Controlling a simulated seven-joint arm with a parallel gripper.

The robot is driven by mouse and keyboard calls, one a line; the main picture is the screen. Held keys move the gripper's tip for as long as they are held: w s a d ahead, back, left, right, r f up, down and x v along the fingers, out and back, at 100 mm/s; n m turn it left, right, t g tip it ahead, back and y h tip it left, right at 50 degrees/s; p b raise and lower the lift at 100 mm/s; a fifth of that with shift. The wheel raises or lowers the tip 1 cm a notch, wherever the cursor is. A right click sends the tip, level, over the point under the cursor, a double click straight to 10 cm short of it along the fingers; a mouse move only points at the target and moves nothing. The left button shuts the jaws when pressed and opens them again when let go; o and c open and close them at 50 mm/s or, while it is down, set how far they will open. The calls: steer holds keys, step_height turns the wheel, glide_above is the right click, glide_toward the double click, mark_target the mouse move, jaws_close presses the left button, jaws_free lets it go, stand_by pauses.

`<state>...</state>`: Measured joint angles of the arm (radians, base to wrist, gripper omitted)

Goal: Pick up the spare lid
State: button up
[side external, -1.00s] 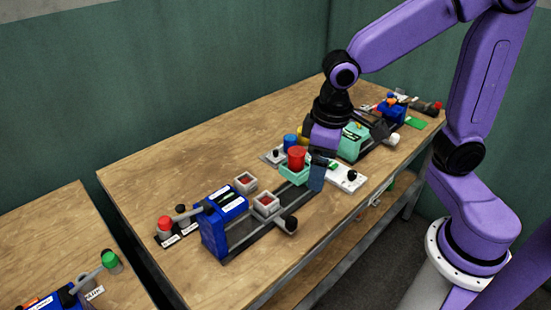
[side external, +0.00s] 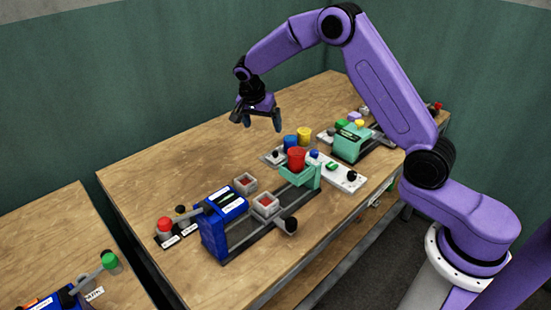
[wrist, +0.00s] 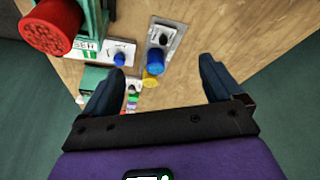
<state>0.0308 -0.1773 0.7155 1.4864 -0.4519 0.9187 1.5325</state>
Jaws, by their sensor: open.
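My gripper (side external: 261,122) is open and empty, raised above the far part of the table, behind the red cylinder. In the wrist view its two fingers (wrist: 160,70) stand wide apart with nothing between them. No thing is clearly recognisable as the spare lid. A grey plate with a black knob (side external: 273,154) lies below and right of my gripper; it also shows in the wrist view (wrist: 163,38). A white plate (side external: 336,170) bears a blue knob and a black knob. Whether either is, or holds, the lid I cannot tell.
Blue (side external: 290,142) and yellow (side external: 304,135) cylinders stand behind. Grey boxes (side external: 245,185) sit beside the blue press (side external: 222,225). A teal press (side external: 350,143) stands right. The table's (side external: 175,150) back left is bare.

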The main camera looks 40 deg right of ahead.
steer(key=w+d+f+m, duration=0.2)
steer(key=d, duration=0.1)
glide_above(276, 152)
steer(key=a, duration=0.2)
steer(key=f, duration=1.1)
steer(key=shift+s+d, duration=0.2)
steer(key=shift+s, duration=0.2)
steer(key=shift+x, duration=2.65)
steer(key=shift+w+a, duration=0.15)
steer(key=shift+c, duration=0.2)
steer(key=c, duration=1.2)
